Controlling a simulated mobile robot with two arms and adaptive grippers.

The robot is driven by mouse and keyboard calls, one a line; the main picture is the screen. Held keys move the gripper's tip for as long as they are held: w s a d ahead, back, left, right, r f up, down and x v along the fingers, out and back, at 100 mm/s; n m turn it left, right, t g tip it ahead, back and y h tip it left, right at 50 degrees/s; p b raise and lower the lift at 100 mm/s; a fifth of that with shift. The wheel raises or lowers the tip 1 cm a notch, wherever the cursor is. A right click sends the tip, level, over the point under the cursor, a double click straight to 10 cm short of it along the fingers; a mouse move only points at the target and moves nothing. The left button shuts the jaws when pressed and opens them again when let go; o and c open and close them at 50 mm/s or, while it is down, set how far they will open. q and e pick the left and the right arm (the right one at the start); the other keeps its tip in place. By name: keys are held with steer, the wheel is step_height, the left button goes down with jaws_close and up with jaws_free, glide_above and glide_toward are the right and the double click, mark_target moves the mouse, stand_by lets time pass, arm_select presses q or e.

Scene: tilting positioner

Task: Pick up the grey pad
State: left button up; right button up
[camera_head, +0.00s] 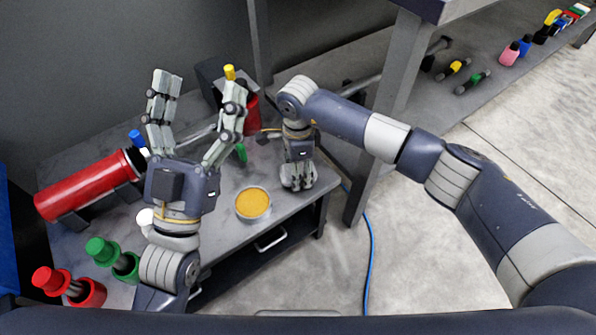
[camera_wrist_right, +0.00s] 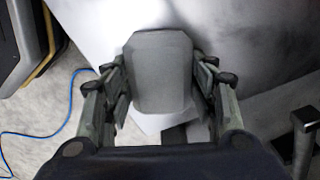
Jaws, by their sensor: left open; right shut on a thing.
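The grey pad (camera_wrist_right: 160,72) shows in the right wrist view as a grey block with rounded corners between the fingers of my right gripper (camera_wrist_right: 160,85). The fingers close on its two sides. In the head view my right gripper (camera_head: 298,178) points down at the right part of the grey table, and the pad cannot be made out there. My left gripper (camera_head: 199,90) is open and empty, its two fingers spread and pointing up over the left part of the table.
A bowl of orange-yellow material (camera_head: 253,204) stands near the table's front edge. A red cylinder (camera_head: 90,186) lies at the left. Green (camera_head: 113,258) and red (camera_head: 70,285) knobbed items stand front left. A blue cable (camera_head: 370,250) runs over the floor.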

arm_select(q)
steer(key=shift+w+f, duration=0.1)
arm_select(e)
steer(key=shift+r, duration=0.1)
steer(key=shift+r, duration=0.2)
steer(key=r+p, duration=0.1)
steer(key=r, duration=0.2)
steer(key=shift+s+d+r+p, duration=0.15)
steer(key=shift+d+p, duration=0.25)
steer(key=s+d, duration=0.1)
steer(key=s+d+p, duration=0.1)
steer(key=d, duration=0.1)
steer(key=s+d, duration=0.1)
steer(key=d, duration=0.1)
steer(key=shift+s+r, duration=0.25)
steer(key=shift+s, duration=0.05)
arm_select(q)
step_height(320, 180, down, 21)
steer(key=a+g+y+p, duration=0.2)
steer(key=g+y, duration=0.2)
steer(key=g, duration=0.8)
steer(key=shift+w+a+n+g, duration=0.3)
steer(key=shift+w, duration=0.1)
arm_select(e)
steer(key=s+d, duration=0.5)
steer(key=d, duration=0.2)
steer(key=shift+s+r, duration=0.25)
steer(key=shift+s, duration=0.05)
